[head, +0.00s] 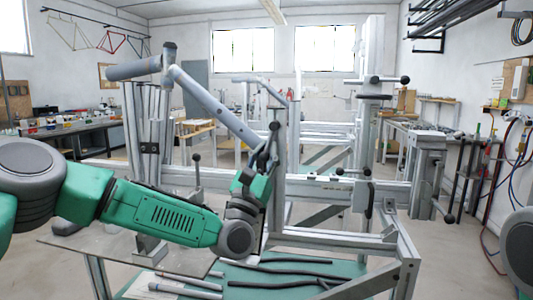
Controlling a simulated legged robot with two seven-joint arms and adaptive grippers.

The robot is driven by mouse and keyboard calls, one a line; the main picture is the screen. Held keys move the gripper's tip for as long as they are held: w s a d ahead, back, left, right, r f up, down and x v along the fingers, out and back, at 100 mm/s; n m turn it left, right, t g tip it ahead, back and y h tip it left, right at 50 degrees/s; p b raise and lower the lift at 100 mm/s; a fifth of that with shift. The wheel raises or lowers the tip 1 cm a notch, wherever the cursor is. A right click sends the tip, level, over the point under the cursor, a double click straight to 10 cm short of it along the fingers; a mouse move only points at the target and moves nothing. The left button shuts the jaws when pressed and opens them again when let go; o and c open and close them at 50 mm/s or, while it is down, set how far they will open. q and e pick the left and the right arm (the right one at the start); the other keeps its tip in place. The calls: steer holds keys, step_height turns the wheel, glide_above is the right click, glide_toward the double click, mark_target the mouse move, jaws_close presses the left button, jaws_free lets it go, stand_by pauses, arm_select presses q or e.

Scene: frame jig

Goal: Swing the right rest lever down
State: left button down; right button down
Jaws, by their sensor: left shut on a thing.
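The metal frame jig (330,190) stands in front of me with several black-knobbed levers. One lever (197,172) stands upright at the left of its beam. Another lever (388,79) lies level near the top of the right post. A further lever (367,190) is lower on the right, by the beam. I cannot tell which is the right rest lever. My left gripper (264,158) is shut at the lower end of a slanting grey tube (212,105); its fingers partly hide the contact. My right gripper is out of view.
A green-topped shelf (260,272) below the jig holds several dark and grey tubes. A grey plate (110,250) lies at the lower left. Workbenches (85,135) line the left wall. Cables and hoses hang on the right wall. Bare floor shows at the lower right.

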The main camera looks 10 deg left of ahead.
arm_select(q)
steer(key=shift+s+d+f+m+h, duration=0.3)
steer(key=shift+d+h, duration=0.1)
steer(key=shift+d, duration=0.15)
steer(key=c, duration=1.6)
jaws_free()
steer(key=shift+s+r, duration=0.1)
steer(key=shift+s+d+r, duration=0.1)
steer(key=shift+s+r, duration=0.15)
steer(key=shift+r, duration=0.05)
steer(key=shift+w+f, duration=0.15)
steer(key=shift+w, duration=0.05)
steer(key=shift+s+f, duration=0.1)
steer(key=shift+f, duration=0.1)
steer(key=v, duration=1.1)
steer(key=shift+s, duration=0.35)
